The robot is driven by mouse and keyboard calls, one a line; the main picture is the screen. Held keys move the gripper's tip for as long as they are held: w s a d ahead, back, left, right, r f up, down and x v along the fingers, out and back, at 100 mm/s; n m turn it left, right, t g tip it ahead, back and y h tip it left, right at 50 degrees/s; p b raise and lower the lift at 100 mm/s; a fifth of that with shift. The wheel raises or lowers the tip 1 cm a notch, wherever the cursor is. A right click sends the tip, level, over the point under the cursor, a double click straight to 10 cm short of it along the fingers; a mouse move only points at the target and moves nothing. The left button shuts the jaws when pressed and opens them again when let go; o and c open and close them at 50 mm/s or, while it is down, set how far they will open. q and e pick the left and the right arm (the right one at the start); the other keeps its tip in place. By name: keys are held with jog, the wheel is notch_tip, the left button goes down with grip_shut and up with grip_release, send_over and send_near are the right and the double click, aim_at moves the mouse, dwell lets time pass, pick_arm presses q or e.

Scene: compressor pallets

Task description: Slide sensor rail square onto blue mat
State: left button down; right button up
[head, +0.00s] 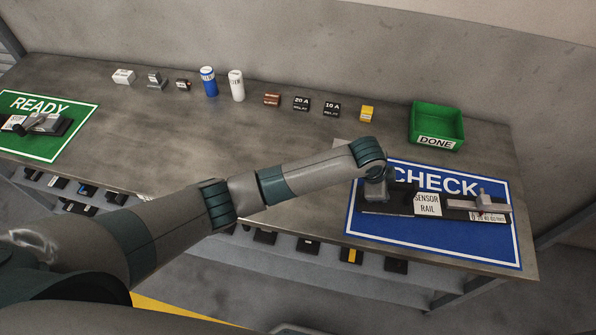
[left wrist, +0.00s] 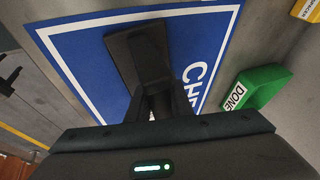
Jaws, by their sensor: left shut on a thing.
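The sensor rail is a long dark bar with a white label (head: 427,204) and a grey fitting at its right end. It lies across the blue CHECK mat (head: 440,248), its right end near the mat's right border. Its line looks slightly turned from the mat's edges. My left gripper (head: 374,197) is shut on the rail's left part; the fingers are largely hidden in the head view. In the left wrist view the fingers (left wrist: 160,108) meet the dark rail (left wrist: 138,58), with blue mat (left wrist: 80,60) on both sides. My right gripper is out of view.
A green DONE bin (head: 436,126) stands behind the mat; it also shows in the left wrist view (left wrist: 262,82). Several small parts line the back of the table. A green READY mat (head: 50,152) with a grey part is at the far left. The middle of the table is clear.

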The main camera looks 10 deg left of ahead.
pick_arm(q)
jog(key=shift+s+f, duration=0.15)
jog(key=shift+f, duration=0.1)
jog(key=c, duration=1.5)
grip_release()
jog(key=shift+r, duration=0.15)
jog(key=shift+a+r, duration=0.1)
jog(key=shift+r, duration=0.1)
jog(key=v, duration=1.1)
jog(key=shift+a+r, duration=0.1)
jog(key=shift+r, duration=0.15)
